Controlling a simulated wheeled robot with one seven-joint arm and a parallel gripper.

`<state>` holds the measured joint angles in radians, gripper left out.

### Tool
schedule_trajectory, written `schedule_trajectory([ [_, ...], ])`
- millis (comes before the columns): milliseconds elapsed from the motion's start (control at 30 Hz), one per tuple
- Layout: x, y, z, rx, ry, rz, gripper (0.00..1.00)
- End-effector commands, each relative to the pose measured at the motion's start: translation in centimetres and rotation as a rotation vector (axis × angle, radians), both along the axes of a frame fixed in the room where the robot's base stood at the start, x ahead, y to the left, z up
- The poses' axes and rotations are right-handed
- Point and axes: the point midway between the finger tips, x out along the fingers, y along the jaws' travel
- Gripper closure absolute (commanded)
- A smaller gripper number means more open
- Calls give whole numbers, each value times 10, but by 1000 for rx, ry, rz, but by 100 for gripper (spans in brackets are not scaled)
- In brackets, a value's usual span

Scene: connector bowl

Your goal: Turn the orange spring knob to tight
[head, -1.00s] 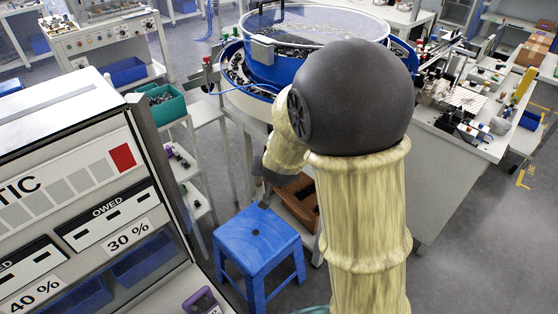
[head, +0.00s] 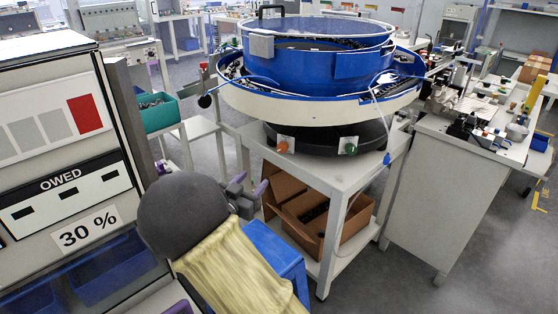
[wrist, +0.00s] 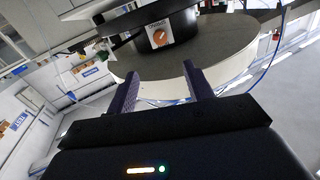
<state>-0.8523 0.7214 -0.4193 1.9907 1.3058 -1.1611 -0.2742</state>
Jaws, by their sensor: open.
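The orange spring knob (head: 282,147) sits on a small white plate on the dark base under the blue bowl, left of a green knob (head: 351,149). In the wrist view the orange knob (wrist: 159,37) shows at the top centre, beyond my fingertips, with a pale slanted mark across it. My gripper (head: 254,192) is open and empty, low in front of the stand and below and left of the knob. In the wrist view its two purple fingers (wrist: 162,80) point toward the knob, apart from it.
The blue bowl feeder (head: 325,66) overhangs the knobs with its pale rim. An open cardboard box (head: 352,222) stands on the stand's lower shelf. A blue stool (head: 272,245) is beside my arm. A grey cabinet (head: 60,135) stands close on the left.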

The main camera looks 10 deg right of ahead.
Motion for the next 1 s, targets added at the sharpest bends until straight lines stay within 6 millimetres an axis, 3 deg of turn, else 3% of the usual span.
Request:
schedule_trajectory([
  [467, 10, -8, 1, 0, 0, 0, 48],
  [1000, 83, -62, 0, 0, 0, 0, 48],
])
